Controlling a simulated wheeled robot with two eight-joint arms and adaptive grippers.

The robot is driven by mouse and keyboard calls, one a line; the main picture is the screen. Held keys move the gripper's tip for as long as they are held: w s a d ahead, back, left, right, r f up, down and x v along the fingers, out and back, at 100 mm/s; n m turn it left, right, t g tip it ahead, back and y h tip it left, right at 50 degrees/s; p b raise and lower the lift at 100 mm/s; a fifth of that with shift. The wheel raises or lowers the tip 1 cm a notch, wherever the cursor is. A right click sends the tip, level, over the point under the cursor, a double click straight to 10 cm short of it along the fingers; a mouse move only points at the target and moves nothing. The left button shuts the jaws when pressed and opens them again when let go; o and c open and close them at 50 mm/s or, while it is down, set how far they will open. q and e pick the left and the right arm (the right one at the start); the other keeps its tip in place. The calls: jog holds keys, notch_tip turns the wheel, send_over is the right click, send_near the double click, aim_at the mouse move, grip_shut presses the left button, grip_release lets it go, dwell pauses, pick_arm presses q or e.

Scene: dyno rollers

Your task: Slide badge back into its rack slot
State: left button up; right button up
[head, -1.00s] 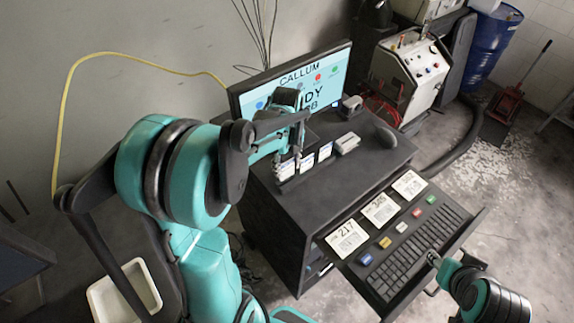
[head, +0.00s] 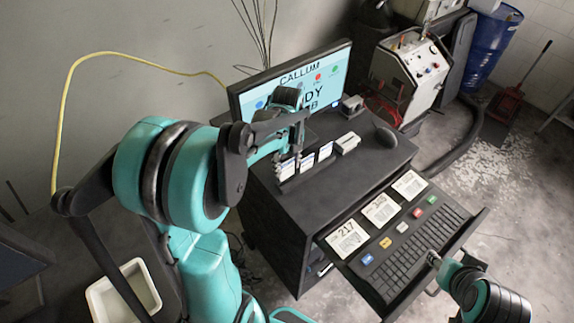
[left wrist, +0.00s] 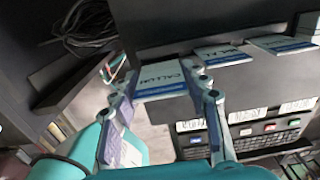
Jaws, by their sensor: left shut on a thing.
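My left gripper (head: 290,150) is shut on a white badge with a blue edge, lettered CALLUM, seen between its fingers in the left wrist view (left wrist: 162,78). The held badge (head: 285,170) is at the left end of the dark badge rack (head: 300,181) on the cabinet top. Two other badges, the middle one (left wrist: 222,55) and the far one (left wrist: 284,43), stand in the rack beside it. How deep the held badge sits in its slot cannot be told. My right gripper (head: 435,260) is near the drawer's right edge; its finger state is unclear.
A monitor (head: 335,75) reading CALLUM stands behind the rack. Below, an open drawer holds a keyboard (head: 418,245), numbered cards (head: 380,209) and several coloured buttons (head: 386,242).

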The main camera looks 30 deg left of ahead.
aim_at(287, 177)
pick_arm(q)
jog(key=shift+f+b, duration=1.85)
jog(key=shift+f, duration=0.25)
dwell(0.4)
jog(key=o, duration=0.9)
notch_tip(287, 177, up, 12)
jog(key=shift+r, duration=0.1)
dwell(0.3)
